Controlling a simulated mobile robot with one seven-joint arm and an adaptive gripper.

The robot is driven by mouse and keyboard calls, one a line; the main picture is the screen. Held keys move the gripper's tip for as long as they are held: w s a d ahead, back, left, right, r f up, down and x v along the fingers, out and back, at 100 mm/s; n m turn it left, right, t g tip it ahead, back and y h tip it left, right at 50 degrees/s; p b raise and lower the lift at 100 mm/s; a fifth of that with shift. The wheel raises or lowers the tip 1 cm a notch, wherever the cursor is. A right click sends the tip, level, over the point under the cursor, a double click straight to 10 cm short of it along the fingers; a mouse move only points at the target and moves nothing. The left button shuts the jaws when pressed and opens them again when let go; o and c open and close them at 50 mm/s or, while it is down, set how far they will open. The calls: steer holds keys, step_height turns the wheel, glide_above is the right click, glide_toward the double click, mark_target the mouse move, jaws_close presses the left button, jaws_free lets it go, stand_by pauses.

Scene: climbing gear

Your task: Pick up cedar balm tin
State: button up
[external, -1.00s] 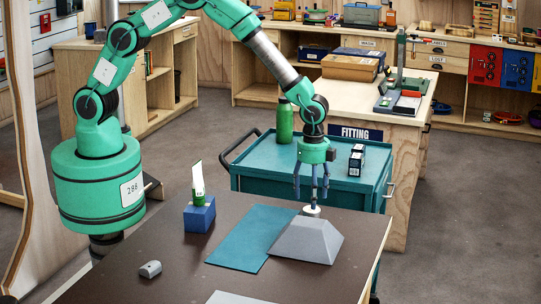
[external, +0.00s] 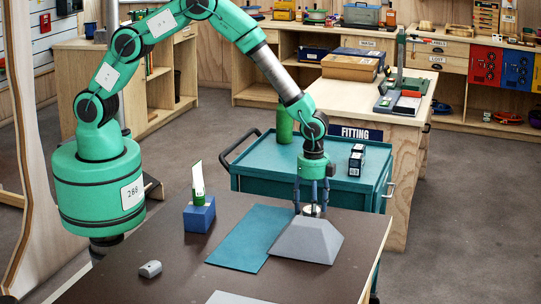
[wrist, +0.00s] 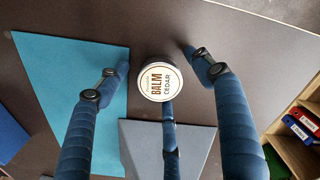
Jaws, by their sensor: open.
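The cedar balm tin (wrist: 159,80) is a small round tin with a pale lid printed "BALM CEDAR". In the external view the tin (external: 313,211) shows at the top of a grey sloped block (external: 306,243); I cannot tell whether it rests on the block or just behind it. In the wrist view the block (wrist: 190,150) lies below the tin. My gripper (external: 312,205) points down over the tin. Its three dark blue fingers (wrist: 157,80) are spread around the tin, and the lower one overlaps its rim. Contact is not clear.
A teal mat (external: 245,240) lies left of the block. A blue block (external: 199,216) with a green-and-white card (external: 198,180) and a small grey piece (external: 150,268) are farther left. A teal trolley (external: 300,165) with a green bottle (external: 284,121) stands behind the table.

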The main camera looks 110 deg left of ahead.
mark_target(309, 209)
steer(key=c, duration=1.3)
steer(key=shift+r, duration=0.1)
steer(key=shift+r, duration=0.55)
steer(key=shift+s+r+p, duration=0.2)
steer(key=shift+r+p, duration=0.05)
steer(key=shift+r, duration=0.35)
steer(key=shift+s+r+p, duration=0.2)
steer(key=shift+r+p, duration=0.05)
steer(key=shift+r, duration=0.35)
steer(key=s, duration=0.5)
steer(key=s+d+r+p, duration=0.1)
steer(key=s, duration=0.4)
steer(key=s+d, duration=0.1)
steer(key=s, duration=0.4)
steer(key=shift+r+p, duration=0.15)
steer(key=shift+p, duration=0.15)
